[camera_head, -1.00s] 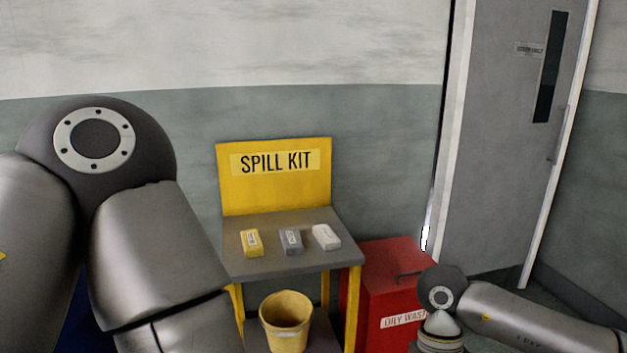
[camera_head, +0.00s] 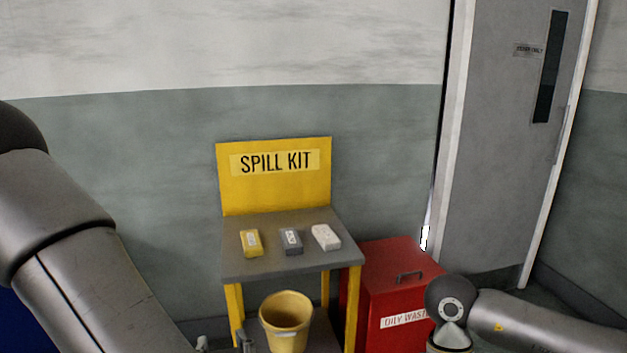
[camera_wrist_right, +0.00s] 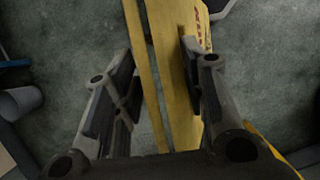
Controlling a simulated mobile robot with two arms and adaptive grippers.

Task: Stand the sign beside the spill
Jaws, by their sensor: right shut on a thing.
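The yellow sign (camera_wrist_right: 178,70) shows in the right wrist view as two long panels, close together, with red lettering on one near the top. My right gripper (camera_wrist_right: 165,90) has its fingers on either side of the panels and is shut on the sign, above the floor. My left arm comes in at the left. Small grey parts at the bottom edge look like my left gripper (camera_head: 224,345), mostly cut off. I cannot make out a spill.
A spill kit stand (camera_head: 273,262) with several small boxes on its shelf stands against the wall. A yellow bucket (camera_head: 286,312) is below. A red oily waste bin (camera_head: 392,285) stands to its right, near a grey door (camera_head: 510,150). Grey-green floor (camera_wrist_right: 65,45) surrounds the sign.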

